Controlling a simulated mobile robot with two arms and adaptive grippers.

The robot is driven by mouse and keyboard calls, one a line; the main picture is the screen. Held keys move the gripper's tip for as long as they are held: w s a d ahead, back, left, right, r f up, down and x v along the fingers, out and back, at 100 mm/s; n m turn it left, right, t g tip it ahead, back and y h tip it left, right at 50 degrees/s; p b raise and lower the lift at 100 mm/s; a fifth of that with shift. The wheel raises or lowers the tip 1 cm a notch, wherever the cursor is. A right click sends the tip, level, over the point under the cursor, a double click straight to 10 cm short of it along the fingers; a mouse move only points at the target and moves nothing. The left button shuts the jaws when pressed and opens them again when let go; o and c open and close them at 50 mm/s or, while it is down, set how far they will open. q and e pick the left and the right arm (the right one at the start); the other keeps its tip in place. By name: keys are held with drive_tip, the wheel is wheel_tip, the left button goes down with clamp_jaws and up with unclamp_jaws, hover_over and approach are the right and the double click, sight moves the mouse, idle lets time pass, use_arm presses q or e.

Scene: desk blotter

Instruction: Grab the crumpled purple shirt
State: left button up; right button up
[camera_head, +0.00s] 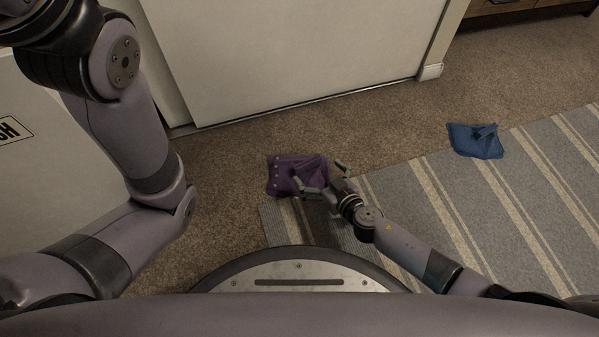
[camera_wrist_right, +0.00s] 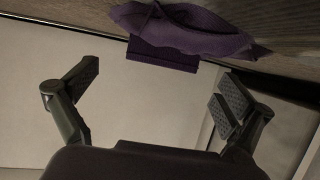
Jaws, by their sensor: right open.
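The crumpled purple shirt (camera_head: 284,172) lies on the brown carpet by the edge of the striped rug, in front of the pale door. My right gripper (camera_head: 321,176) is open over the shirt's right side, its fingers spread and empty. In the right wrist view the shirt (camera_wrist_right: 190,32) shows at the top, beyond the two open fingers (camera_wrist_right: 162,88). I cannot tell whether a finger touches the cloth. My left arm is at the left of the head view, but its gripper is outside the picture.
A folded blue cloth (camera_head: 474,141) lies at the right, across the edge of the striped rug (camera_head: 460,215). A pale door (camera_head: 300,50) stands behind the shirt. A wooden cabinet (camera_head: 520,10) is at the top right. The carpet (camera_head: 400,125) between shirt and blue cloth is clear.

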sight(309, 164)
drive_tip(key=x, duration=0.2)
drive_tip(key=b+x, duration=0.1)
drive_tip(key=x, duration=0.1)
drive_tip(key=shift+a+r, duration=0.25)
drive_tip(key=c, duration=1.4)
